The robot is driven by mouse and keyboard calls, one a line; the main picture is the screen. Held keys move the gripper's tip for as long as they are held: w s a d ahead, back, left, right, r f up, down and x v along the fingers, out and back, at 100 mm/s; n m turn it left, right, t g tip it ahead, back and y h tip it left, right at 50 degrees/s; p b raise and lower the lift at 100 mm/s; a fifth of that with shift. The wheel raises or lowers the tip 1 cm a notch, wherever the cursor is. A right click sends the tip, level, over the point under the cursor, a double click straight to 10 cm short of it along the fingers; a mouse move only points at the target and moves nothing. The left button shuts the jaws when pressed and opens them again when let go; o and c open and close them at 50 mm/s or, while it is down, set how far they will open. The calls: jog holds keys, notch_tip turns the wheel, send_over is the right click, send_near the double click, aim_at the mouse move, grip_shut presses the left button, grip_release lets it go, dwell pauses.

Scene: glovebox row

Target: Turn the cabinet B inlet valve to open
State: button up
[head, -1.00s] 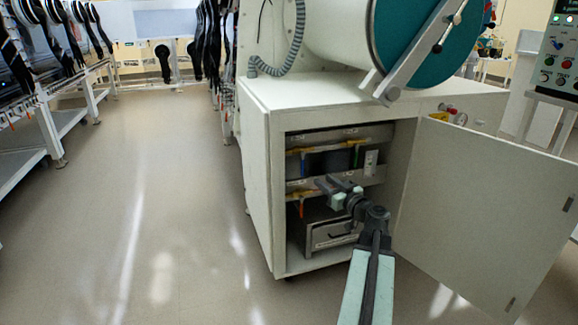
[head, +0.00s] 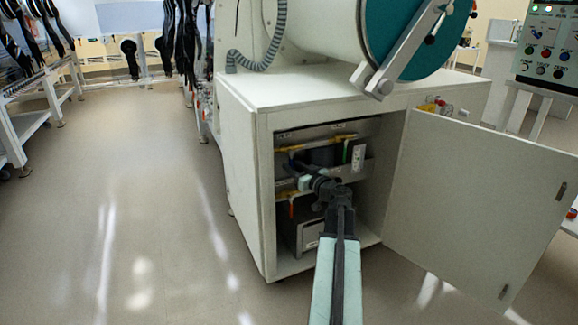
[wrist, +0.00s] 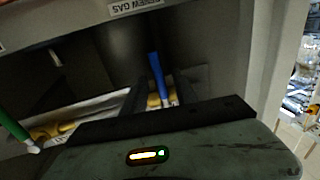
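An open cabinet (head: 243,150) holds shelves with yellow pipework and small coloured valve levers. A blue lever (wrist: 157,76) with a yellow body (wrist: 154,100) is ahead in the wrist view, between my two dark fingers. A green lever (wrist: 14,128) is at the left of that view; a green lever also shows in the head view (head: 346,152). My gripper (wrist: 160,88) is open, its fingers apart on either side of the blue lever; contact is not visible. In the head view my gripper (head: 300,180) is inside the cabinet opening. Which valve is the cabinet B inlet cannot be read.
The cabinet door (head: 485,205) stands open to the right of my arm. An orange lever (head: 291,208) and a grey box (head: 308,236) are lower in the cabinet. A large drum with a teal end (head: 405,40) is above. The floor at left is clear.

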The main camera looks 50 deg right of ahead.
jog(key=shift+w+d, duration=0.2)
jog(key=shift+w, duration=0.65)
grip_shut()
dwell(0.8)
